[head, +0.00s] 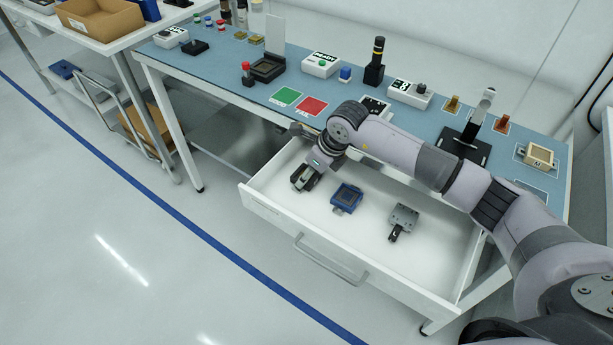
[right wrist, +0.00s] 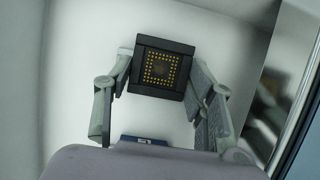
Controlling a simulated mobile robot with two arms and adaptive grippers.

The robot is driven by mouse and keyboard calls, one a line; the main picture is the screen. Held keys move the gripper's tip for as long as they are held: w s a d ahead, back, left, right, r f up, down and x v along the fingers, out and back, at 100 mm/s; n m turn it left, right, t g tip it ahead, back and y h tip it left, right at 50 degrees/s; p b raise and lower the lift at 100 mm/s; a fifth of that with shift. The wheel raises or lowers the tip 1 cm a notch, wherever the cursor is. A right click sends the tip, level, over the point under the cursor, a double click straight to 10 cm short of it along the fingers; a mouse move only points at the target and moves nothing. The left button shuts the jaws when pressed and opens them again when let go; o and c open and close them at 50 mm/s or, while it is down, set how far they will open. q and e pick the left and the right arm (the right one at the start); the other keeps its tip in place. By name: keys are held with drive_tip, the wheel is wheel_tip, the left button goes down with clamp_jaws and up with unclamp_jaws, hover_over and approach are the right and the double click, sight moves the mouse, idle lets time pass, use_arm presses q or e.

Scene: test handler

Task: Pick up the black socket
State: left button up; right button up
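The black socket (right wrist: 161,69), a square block with rows of gold contacts, is between the fingers of my right gripper (right wrist: 160,72) in the right wrist view. A fingertip meets it on each side with no clear gap, so the gripper looks shut on it. In the head view my right gripper (head: 304,177) points down into the left part of the open white drawer (head: 278,205). The socket is mostly hidden there by the gripper. I cannot tell whether it still touches the drawer floor. My left gripper is not in view.
A blue socket (head: 346,198) lies close right of the gripper, and a grey fixture (head: 403,220) lies farther right in the drawer. Above the drawer is a blue-topped bench (head: 235,75) with a green pad (head: 287,96), a red pad (head: 312,106) and several devices. My right arm crosses the bench edge.

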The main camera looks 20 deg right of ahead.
drive_tip(key=shift+f, duration=0.15)
drive_tip(key=c, duration=0.5)
drive_tip(key=shift+c, duration=0.2)
